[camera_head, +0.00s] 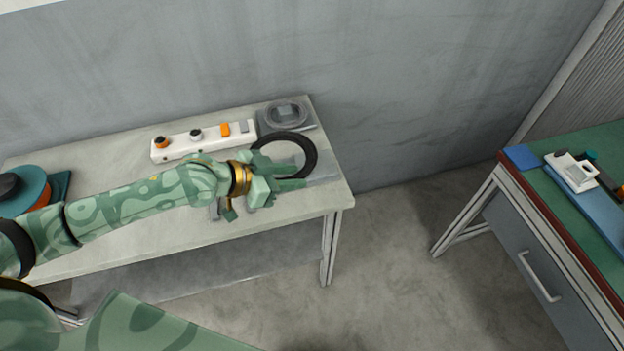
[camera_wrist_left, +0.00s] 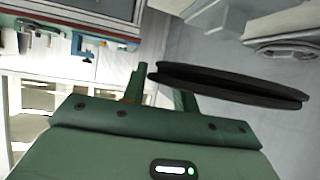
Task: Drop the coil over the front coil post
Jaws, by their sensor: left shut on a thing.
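The coil (camera_head: 311,155) is a black ring with an open middle, over the right end of the grey bench in the head view. My left gripper (camera_head: 284,186) is shut on its near edge. In the left wrist view the coil (camera_wrist_left: 235,84) shows nearly edge-on, as a thin dark disc sticking out to the right from between the green fingers (camera_wrist_left: 163,92). I cannot make out the front coil post; the gripper and arm cover part of the bench there. My right gripper is in neither view.
A white strip with knobs and an orange switch (camera_head: 203,139) lies along the bench's back. A grey unit with a round top (camera_head: 286,114) stands behind the coil. A teal reel (camera_head: 30,181) is at far left. A green-topped workbench (camera_head: 604,147) stands apart at right.

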